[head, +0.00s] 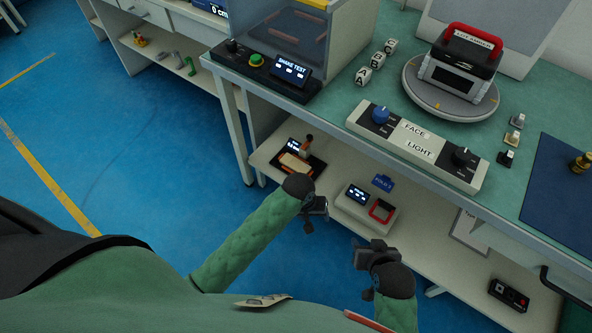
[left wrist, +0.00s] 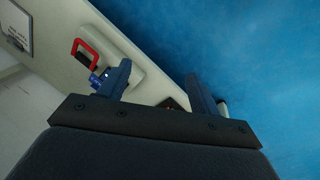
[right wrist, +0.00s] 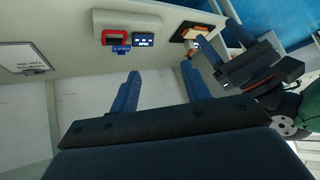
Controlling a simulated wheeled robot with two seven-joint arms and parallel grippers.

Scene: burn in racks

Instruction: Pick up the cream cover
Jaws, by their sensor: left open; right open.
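Several small block-like pieces stand in a short row on the green bench top at the right of the head view. The middle one (head: 512,137) looks cream or tan and may be the cream cover; it is too small to be sure. A paler piece (head: 518,119) stands behind it and a dark one (head: 506,157) in front. My left gripper (head: 316,213) is open and empty, in front of the lower shelf. My right gripper (head: 370,254) is open and empty, right of it, also below the bench top. Both are well away from the row.
The bench carries a face light panel (head: 415,143), a turntable (head: 425,102) with a red-handled device (head: 462,70), lettered cubes (head: 376,60) and a blue mat (head: 562,195). The lower shelf (head: 425,240) holds a red-framed box (head: 366,207) and a dark tray (head: 316,169). Blue floor lies open at left.

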